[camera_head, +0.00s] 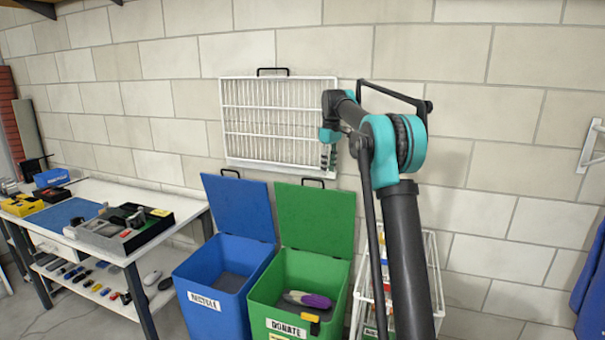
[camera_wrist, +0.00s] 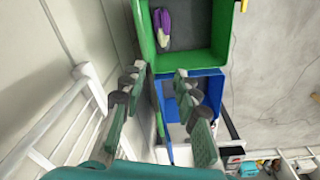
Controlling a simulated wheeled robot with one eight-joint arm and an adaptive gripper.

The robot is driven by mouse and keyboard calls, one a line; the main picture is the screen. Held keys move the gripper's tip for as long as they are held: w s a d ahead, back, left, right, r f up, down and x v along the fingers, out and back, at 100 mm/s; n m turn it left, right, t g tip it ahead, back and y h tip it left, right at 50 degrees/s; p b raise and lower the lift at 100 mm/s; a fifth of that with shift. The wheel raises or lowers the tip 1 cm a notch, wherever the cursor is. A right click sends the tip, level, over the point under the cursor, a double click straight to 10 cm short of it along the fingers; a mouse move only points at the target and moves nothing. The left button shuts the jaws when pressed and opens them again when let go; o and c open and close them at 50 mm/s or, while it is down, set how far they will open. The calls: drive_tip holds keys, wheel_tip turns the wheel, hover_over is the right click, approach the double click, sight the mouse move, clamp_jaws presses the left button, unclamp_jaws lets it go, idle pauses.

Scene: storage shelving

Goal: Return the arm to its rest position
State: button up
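My arm is raised and bent in the head view, in front of the wall to the right of centre. My gripper (camera_head: 328,158) hangs at the arm's end, in front of the right edge of the white wall rack and above the green bin's lid. In the wrist view my gripper (camera_wrist: 157,76) shows two finger pads set well apart with nothing between them, so it is open and empty.
Below stand a blue recycle bin (camera_head: 213,308) and a green donate bin (camera_head: 263,292), lids up. A purple and grey item (camera_head: 307,299) lies in the green one. A white rack (camera_head: 280,120) hangs behind; a wire cart (camera_head: 436,275) stands right. A workbench (camera_head: 170,205) stands left.

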drive_tip(key=s+d+f+m+t, duration=0.1)
drive_tip(key=s+d+f+m, duration=0.2)
drive_tip(key=s+f, duration=0.5)
drive_tip(key=s+d+f+m+t, duration=0.1)
drive_tip(key=s+d+f+m, duration=0.2)
drive_tip(key=s+f, duration=0.6)
drive_tip(key=s+d+f+m+t, duration=0.1)
drive_tip(key=s+d+f+m, duration=0.2)
drive_tip(key=s, duration=2.8)
wheel_tip(320, 180, down, 6)
drive_tip(key=shift+r+m, duration=0.1)
drive_tip(key=shift+m, duration=0.4)
drive_tip(key=shift+d, duration=0.1)
